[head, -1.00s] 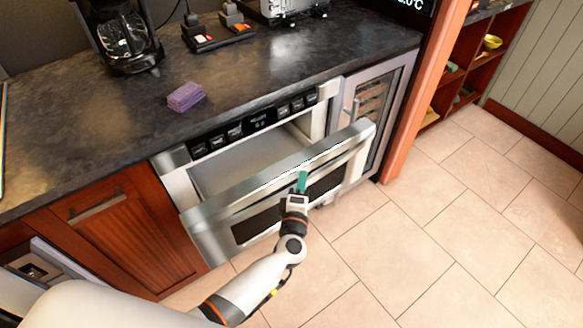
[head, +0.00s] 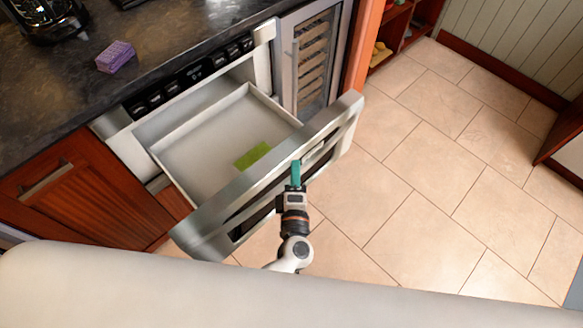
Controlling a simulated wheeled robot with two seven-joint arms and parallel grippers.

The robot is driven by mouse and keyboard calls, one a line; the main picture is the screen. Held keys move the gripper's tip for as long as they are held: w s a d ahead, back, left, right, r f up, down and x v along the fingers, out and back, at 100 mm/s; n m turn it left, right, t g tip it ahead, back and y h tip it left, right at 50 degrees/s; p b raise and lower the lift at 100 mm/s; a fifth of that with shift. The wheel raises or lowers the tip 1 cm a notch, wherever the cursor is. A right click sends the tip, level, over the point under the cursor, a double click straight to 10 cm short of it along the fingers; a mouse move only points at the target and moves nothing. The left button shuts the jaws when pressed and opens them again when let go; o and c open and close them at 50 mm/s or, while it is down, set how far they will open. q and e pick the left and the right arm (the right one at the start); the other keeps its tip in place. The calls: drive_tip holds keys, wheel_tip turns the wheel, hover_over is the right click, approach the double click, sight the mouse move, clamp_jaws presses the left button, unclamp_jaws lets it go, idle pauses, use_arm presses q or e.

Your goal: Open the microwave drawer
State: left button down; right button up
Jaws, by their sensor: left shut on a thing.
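The microwave drawer (head: 205,160) is pulled well out from under the counter. Its white inside shows, with a green block (head: 253,155) lying on its floor near the front. The steel front panel (head: 222,208) runs at a slant across the middle of the view. My left gripper (head: 296,172), with teal fingertips, is at the front panel's outer side, shut on the drawer handle (head: 318,152); the exact grip is partly hidden. My right gripper is not in view.
A purple sponge-like block (head: 115,57) lies on the dark counter (head: 50,100). A glass-door cooler (head: 312,60) stands right of the drawer. A wooden cabinet (head: 80,205) is on the left. The tiled floor (head: 430,180) at right is clear.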

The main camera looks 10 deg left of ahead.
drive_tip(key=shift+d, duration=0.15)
use_arm(q)
drive_tip(key=c, duration=1.2)
unclamp_jaws()
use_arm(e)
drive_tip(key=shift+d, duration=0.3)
use_arm(q)
drive_tip(key=s+d+b, duration=0.1)
drive_tip(key=s+b, duration=0.1)
drive_tip(key=s, duration=1)
drive_tip(key=shift+d, duration=0.2)
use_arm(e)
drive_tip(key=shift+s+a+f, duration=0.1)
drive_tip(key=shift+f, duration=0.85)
